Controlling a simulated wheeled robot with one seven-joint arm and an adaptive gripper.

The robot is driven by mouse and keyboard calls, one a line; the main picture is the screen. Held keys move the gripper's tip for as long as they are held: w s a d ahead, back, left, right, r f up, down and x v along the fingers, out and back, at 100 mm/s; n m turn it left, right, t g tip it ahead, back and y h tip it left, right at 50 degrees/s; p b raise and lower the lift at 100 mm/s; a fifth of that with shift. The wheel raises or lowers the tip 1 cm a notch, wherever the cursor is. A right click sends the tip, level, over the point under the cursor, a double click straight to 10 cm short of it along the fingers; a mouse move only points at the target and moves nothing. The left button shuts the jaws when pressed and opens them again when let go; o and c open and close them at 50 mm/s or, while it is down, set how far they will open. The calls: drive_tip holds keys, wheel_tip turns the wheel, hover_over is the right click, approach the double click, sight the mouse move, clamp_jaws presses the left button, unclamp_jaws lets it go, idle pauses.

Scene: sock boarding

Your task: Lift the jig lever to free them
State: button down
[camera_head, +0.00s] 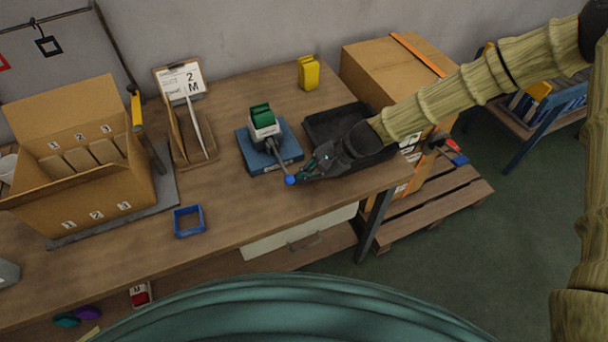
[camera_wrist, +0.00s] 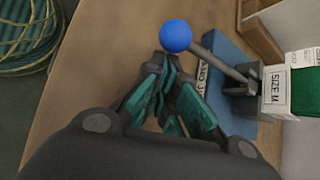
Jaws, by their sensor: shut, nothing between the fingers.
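The jig (camera_head: 270,146) has a blue base and stands on the table. A white block with green socks (camera_head: 262,117) sits on it. The jig lever (camera_head: 281,160) is a grey rod with a blue ball knob (camera_head: 290,180), and it points down toward the front. My gripper (camera_head: 306,174) is shut and empty, just right of the knob. In the wrist view the knob (camera_wrist: 176,35) is just beyond the fingertips (camera_wrist: 176,66), close to them; I cannot tell if they touch. The wrist view also shows the "SIZE M" label (camera_wrist: 274,85) and the green sock (camera_wrist: 305,82).
A black tray (camera_head: 318,122) lies under and behind my gripper. A blue frame (camera_head: 188,221) lies front left. An open cardboard box (camera_head: 88,205) and a wooden holder (camera_head: 190,140) stand left. A yellow item (camera_head: 308,73) stands at the back. The table front is mostly clear.

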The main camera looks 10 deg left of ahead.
drive_tip(key=shift+r, duration=0.25)
drive_tip(key=shift+r+p, duration=0.2)
drive_tip(key=shift+p, duration=0.3)
drive_tip(key=shift+r+g, duration=0.2)
drive_tip(key=shift+g, duration=0.2)
wheel_tip(320, 180, up, 2)
drive_tip(key=m+g+h+p, duration=0.1)
drive_tip(key=p, duration=0.2)
drive_tip(key=shift+r, duration=0.2)
drive_tip(key=w+a+r+m+g+h+p, duration=0.1)
drive_tip(key=w+a+r+g+p, duration=0.1)
drive_tip(key=r, duration=0.5)
drive_tip(key=shift+w+h+p, duration=0.3)
drive_tip(key=shift+w+p, duration=0.2)
drive_tip(key=shift+p, duration=0.05)
drive_tip(key=shift+r, duration=0.15)
